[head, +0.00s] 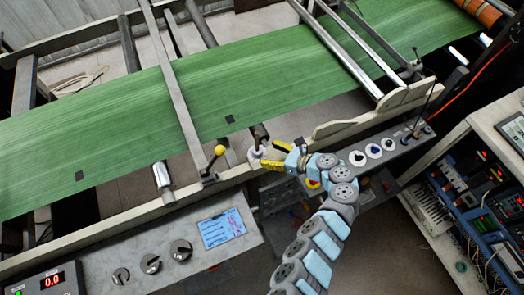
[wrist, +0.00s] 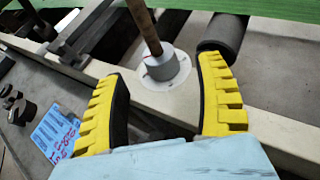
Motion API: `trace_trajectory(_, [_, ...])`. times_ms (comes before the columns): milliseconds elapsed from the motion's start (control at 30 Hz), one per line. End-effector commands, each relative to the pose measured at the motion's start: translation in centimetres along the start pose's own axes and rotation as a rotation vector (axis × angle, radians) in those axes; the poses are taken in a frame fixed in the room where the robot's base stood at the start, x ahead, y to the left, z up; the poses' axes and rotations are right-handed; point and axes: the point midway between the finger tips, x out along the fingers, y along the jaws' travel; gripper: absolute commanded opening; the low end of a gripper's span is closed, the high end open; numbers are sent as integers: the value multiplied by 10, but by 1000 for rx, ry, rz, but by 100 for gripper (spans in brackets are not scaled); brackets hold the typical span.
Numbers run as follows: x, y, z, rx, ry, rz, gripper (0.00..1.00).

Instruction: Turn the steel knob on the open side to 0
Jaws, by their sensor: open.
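A grey steel knob (wrist: 162,66) sits on a round white dial plate (wrist: 166,82) on the pale frame rail in the wrist view. The knob (head: 257,152) is small in the head view, just beyond my fingers. A brown rod (wrist: 146,28) stands at the knob; I cannot tell whether it is joined to it. My gripper (head: 271,156) is open, with its yellow fingers spread to the left and right of the knob and nothing held. The dial's marks and the knob's setting are too small to read.
A yellow-ball lever (head: 219,151) stands left of the knob on the rail (head: 115,216). A panel with several dark knobs (head: 150,264) and a blue card (head: 221,228) lies in front. Green web (head: 110,130) runs behind. A dark roller end (wrist: 222,34) is close beside the right finger.

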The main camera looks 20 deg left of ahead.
Motion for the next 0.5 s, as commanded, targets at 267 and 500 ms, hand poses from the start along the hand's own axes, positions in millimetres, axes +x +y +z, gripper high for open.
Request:
trace_trajectory(267, [-47, -1, -1, 1, 1, -4, 70])
trace_trajectory(500, [-61, 1, -1, 3, 1, 1, 70])
